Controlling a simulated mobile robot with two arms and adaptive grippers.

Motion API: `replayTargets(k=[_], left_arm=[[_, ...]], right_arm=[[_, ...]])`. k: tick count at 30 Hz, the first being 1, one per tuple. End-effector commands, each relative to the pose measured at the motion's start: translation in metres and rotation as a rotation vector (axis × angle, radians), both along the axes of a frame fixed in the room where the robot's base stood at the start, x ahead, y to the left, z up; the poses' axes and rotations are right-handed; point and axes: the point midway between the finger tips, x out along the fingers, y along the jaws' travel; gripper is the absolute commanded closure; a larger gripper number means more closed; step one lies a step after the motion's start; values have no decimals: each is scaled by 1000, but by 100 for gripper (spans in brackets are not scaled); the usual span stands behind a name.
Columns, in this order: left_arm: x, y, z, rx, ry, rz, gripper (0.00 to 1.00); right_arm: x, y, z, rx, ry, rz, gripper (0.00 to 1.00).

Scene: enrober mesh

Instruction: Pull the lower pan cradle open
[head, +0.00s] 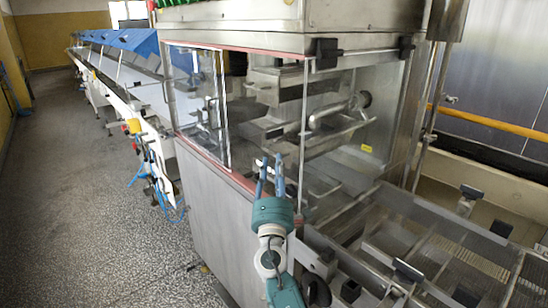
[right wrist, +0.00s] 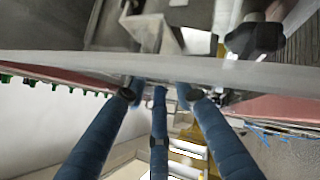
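The enrober's clear-walled cabinet (head: 216,150) stands in the middle of the head view. Inside are metal shelves (head: 290,86) with dark pads, a curved pipe (head: 330,115), and lower metal parts (head: 322,186) partly behind my gripper. I cannot tell for certain which part is the lower pan cradle. My right gripper (head: 271,160) points upward in front of the cabinet's lower edge. Its blue fingers are apart with nothing between them. In the right wrist view, the fingers (right wrist: 158,92) reach toward a pale straight edge (right wrist: 160,66); contact is unclear. My left gripper is not in view.
A mesh conveyor (head: 455,270) with black-handled metal parts (head: 408,271) lies to the right, close to my right arm. A long white line with blue covers (head: 130,42) runs back at the left. The speckled floor (head: 80,200) at the left is clear.

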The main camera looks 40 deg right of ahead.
Motion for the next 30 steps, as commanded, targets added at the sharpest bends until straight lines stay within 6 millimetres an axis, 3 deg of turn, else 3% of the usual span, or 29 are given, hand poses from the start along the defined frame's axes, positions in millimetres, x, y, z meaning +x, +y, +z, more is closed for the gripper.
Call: replayTargets(k=[6,15,19,30], left_arm=[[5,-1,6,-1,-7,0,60],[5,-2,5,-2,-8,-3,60],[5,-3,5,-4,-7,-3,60],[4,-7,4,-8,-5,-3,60]], right_arm=[[14,-11,7,0,1,-1,74],[16,-12,7,0,0,0,74],[16,-12,7,1,1,0,100],[15,-13,3,3,5,1,100]])
